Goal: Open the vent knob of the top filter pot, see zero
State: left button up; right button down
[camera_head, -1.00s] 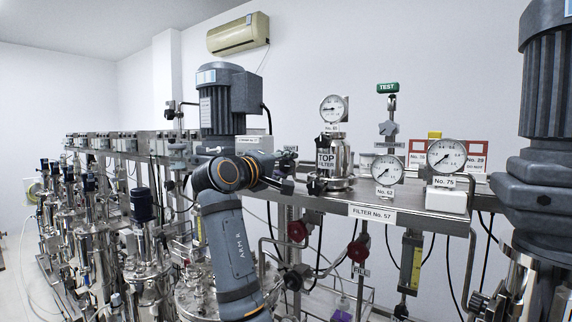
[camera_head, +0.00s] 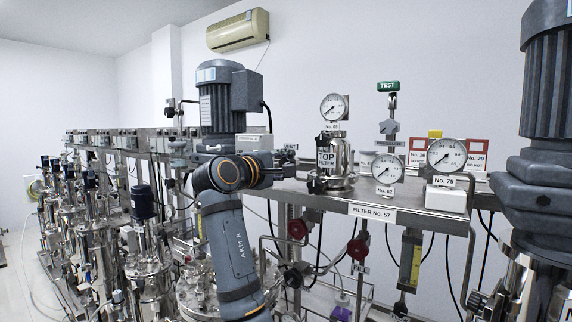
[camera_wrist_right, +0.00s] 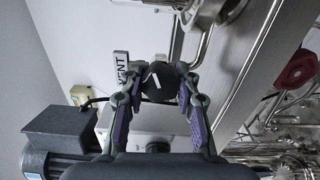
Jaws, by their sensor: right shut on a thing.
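The top filter pot (camera_head: 341,160) is a shiny steel vessel with a TOP FILTER label, standing on the steel shelf. A round gauge (camera_head: 334,107) sits above it; its needle points to the lower left, too small to read exactly. My right gripper (camera_head: 284,160) is at the pot's left side, partly hidden by its own arm. In the right wrist view, the right gripper (camera_wrist_right: 160,82) is shut on the black vent knob (camera_wrist_right: 160,86), which carries a white slanted mark. A VENT plate (camera_wrist_right: 121,68) is beside it. My left gripper is not in view.
Gauges No. 62 (camera_head: 387,168) and No. 75 (camera_head: 446,155) stand to the right on the shelf. Red handwheels (camera_head: 358,249) and pipes are below it. A large grey motor (camera_head: 228,98) stands behind my arm. Another motor is at the right edge.

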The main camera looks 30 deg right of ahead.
jog(key=shift+f, duration=0.15)
jog(key=c, duration=1)
grip_release()
jog(key=shift+o, duration=0.2)
jog(key=shift+s+a, duration=0.1)
jog(key=shift+a, duration=0.3)
jog(key=v, duration=0.6)
jog(key=shift+a, duration=0.25)
jog(key=shift+s+a, duration=0.1)
jog(key=shift+s, duration=0.05)
